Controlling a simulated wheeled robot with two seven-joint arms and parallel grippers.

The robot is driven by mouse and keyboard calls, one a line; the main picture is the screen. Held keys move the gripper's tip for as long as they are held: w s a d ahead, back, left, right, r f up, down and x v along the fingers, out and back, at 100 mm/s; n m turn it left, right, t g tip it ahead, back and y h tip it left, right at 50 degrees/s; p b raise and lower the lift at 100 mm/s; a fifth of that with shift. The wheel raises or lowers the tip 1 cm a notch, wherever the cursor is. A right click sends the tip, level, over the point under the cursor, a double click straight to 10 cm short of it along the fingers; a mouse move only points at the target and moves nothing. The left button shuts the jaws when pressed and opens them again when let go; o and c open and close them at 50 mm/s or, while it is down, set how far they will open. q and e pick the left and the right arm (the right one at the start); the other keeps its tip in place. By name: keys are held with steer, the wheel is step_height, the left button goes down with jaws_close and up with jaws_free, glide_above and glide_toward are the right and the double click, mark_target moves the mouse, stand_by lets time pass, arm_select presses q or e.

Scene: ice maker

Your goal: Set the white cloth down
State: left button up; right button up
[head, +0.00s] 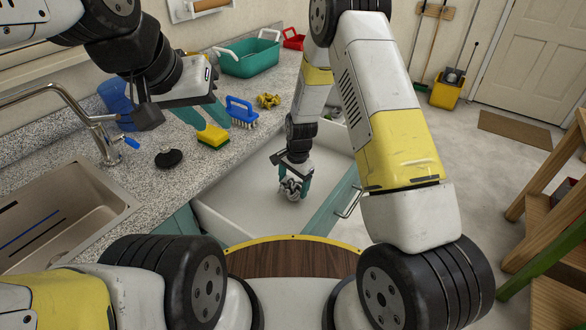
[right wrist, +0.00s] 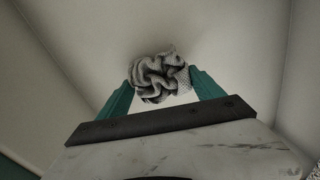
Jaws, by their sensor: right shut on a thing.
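The white cloth (head: 290,188) is a crumpled, greyish-white bundle inside the open drawer (head: 245,205). My right gripper (head: 292,190) reaches down into the drawer and is shut on the cloth. In the right wrist view the cloth (right wrist: 160,75) sits bunched between the two teal fingertips, with the pale drawer floor behind it. I cannot tell whether the cloth touches the drawer floor. My left gripper (head: 205,116) hangs over the counter, its teal fingers apart and nothing visible between them.
The counter (head: 150,195) holds a blue brush (head: 242,112), a yellow sponge (head: 213,136), a black disc (head: 169,158), a teal tub (head: 250,57) and a sink (head: 65,205). The drawer's front panel (head: 335,200) stands right of my right gripper. Wooden steps (head: 560,215) stand at right.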

step_height(320, 180, down, 2)
steer(key=shift+f, duration=0.2)
steer(key=o, duration=1.3)
